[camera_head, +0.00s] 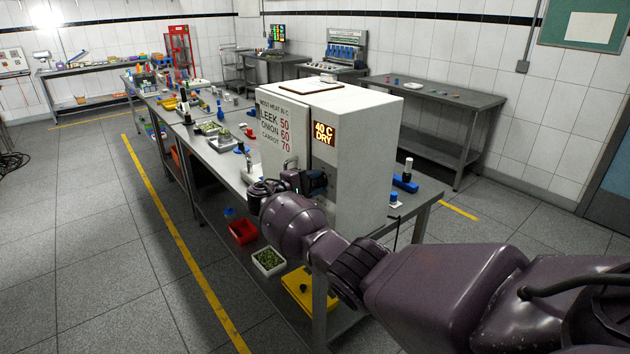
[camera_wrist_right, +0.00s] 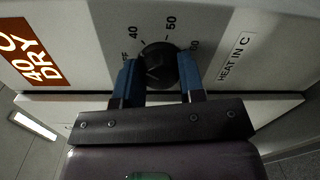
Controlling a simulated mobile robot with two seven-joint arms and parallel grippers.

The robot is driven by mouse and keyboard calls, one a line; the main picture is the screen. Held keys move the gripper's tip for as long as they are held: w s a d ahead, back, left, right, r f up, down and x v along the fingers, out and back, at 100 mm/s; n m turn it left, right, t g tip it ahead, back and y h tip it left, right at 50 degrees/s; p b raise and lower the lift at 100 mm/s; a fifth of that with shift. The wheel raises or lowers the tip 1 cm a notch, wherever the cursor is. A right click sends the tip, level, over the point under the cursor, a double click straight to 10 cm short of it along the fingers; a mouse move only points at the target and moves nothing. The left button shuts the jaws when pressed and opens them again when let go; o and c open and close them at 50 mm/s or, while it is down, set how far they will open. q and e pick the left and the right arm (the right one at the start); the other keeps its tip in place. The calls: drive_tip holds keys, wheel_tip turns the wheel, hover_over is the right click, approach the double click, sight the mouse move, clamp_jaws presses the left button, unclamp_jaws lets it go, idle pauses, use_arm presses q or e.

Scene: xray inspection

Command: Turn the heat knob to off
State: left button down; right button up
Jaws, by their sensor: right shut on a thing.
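The heat knob (camera_wrist_right: 160,62) is a round black dial on the pale front panel of a white cabinet (camera_head: 358,140). In the right wrist view, marks 40, 50 and 60 surround it, with a partly hidden "FF" at the left. A label reads "HEAT IN C". My right gripper (camera_wrist_right: 160,78) is shut on the knob, one blue finger on each side. In the head view, my right arm hides the knob. The cabinet's display (camera_head: 324,133) reads "40 C DRY". My left gripper is not in view.
The cabinet stands on a long steel bench (camera_head: 222,160) with trays and small items. A blue item (camera_head: 405,182) stands right of the cabinet. Red (camera_head: 243,231), white and yellow containers lie below the bench. The floor at left is clear.

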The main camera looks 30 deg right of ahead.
idle(0.4)
drive_tip(key=o, duration=0.9)
drive_tip(key=a, duration=0.3)
drive_tip(key=a+b, duration=0.1)
drive_tip(key=a, duration=0.7)
drive_tip(key=shift+s+r+b, duration=0.25)
drive_tip(key=shift+s+b, duration=0.05)
drive_tip(key=shift+d, duration=0.1)
